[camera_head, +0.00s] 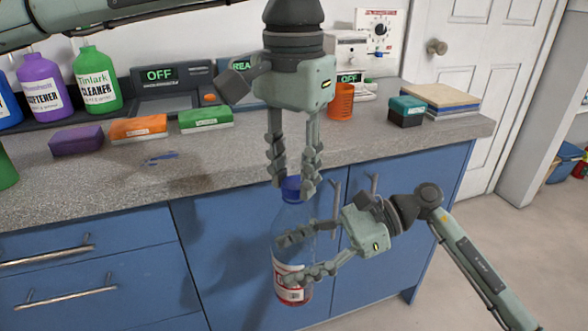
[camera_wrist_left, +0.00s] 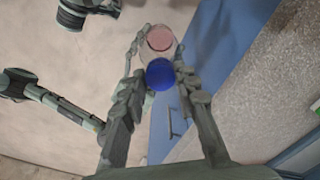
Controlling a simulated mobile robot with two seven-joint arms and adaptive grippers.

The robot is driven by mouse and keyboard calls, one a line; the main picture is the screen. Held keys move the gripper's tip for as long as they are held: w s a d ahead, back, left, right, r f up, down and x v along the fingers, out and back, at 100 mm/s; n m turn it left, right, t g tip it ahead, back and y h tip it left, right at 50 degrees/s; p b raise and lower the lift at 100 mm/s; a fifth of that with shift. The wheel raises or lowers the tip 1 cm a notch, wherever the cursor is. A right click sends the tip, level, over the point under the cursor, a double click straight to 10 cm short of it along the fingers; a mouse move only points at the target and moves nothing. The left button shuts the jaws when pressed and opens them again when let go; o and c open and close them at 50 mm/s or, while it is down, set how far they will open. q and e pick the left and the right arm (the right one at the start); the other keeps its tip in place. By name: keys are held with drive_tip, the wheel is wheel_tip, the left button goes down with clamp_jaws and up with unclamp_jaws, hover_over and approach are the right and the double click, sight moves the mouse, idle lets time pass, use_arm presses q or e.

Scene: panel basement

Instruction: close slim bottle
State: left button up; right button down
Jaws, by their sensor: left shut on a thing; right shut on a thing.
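A slim clear bottle (camera_head: 292,220) with a red and white label (camera_head: 292,291) is held upright in front of the blue cabinets. My right gripper (camera_head: 288,261) is shut on the bottle's body from the right. A blue cap (camera_head: 291,188) is at the top of the bottle, between the fingers of my left gripper (camera_head: 292,184), which points down from above. The cap also shows in the left wrist view (camera_wrist_left: 160,75) between the fingertips, with a pink round part of the bottle (camera_wrist_left: 160,38) beyond it. I cannot tell how firmly the cap sits on the neck.
The speckled counter (camera_head: 230,160) lies behind the bottle. On it stand a purple bottle (camera_head: 42,88), a green bottle (camera_head: 97,82), coloured boxes (camera_head: 138,128) and an orange cup (camera_head: 340,101). Drawer handles (camera_head: 45,255) stick out at left. Open floor is at right.

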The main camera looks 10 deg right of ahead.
use_arm(q)
drive_tip(key=m, duration=0.5)
drive_tip(key=shift+m, duration=0.4)
drive_tip(key=o, duration=0.7)
drive_tip(key=shift+r, duration=2.25)
drive_tip(key=shift+c, duration=0.6)
